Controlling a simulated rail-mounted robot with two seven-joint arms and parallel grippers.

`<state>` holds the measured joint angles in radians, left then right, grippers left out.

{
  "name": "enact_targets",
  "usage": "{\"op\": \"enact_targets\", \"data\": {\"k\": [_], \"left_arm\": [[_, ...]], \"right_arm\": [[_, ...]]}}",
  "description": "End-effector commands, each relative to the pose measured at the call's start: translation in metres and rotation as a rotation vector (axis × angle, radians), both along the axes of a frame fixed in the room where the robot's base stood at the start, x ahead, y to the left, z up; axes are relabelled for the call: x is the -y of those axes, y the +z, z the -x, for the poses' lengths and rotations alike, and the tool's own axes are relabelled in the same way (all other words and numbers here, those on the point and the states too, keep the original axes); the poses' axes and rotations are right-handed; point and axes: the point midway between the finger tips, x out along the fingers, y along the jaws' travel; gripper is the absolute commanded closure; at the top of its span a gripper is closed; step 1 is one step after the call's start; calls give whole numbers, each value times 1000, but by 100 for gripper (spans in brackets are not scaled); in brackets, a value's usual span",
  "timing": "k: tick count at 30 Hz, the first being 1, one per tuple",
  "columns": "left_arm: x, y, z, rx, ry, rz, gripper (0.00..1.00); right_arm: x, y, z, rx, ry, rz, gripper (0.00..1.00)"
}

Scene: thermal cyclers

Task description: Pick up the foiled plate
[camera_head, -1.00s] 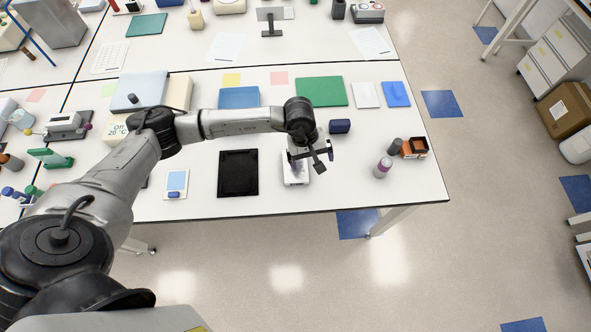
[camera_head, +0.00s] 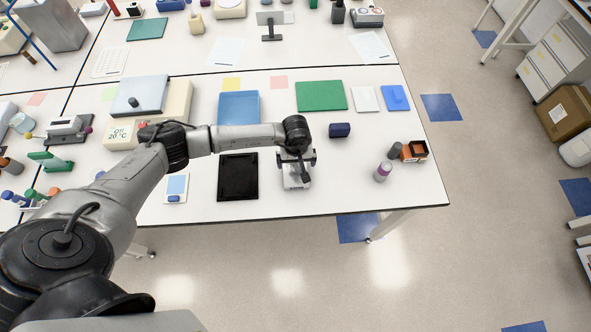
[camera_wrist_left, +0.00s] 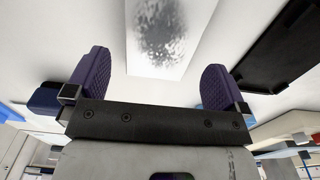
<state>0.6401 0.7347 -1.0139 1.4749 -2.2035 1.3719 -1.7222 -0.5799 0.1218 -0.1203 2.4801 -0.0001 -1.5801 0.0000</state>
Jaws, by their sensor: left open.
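The foiled plate (camera_wrist_left: 160,28) is a white block with a shiny, crinkled silver top, partly cut off at the top of the left wrist view. In the head view the plate (camera_head: 297,184) sits near the table's front edge, partly hidden by my left gripper (camera_head: 297,163). In the left wrist view my left gripper (camera_wrist_left: 156,75) is open, its two purple ridged fingers wide apart with nothing between them. The plate lies beyond the fingertips, between their lines; I see no contact. My right gripper is not in view.
A black tray (camera_head: 238,177) lies close left of the plate. A dark blue box (camera_head: 340,130) sits behind to the right. A purple-capped bottle (camera_head: 383,172) and an orange-brown box (camera_head: 414,151) stand further right. The table between them is clear.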

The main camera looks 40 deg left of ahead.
Motion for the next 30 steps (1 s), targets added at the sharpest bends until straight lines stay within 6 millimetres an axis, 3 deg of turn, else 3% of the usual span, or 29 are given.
{"op": "enact_targets", "data": {"k": [10,21,30], "left_arm": [[0,-41,3,-2,1,1,0],[-1,-49,3,-1,0,1,0],[-1,-49,3,-1,0,1,28]], "right_arm": [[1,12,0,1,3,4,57],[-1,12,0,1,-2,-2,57],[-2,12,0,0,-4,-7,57]]}}
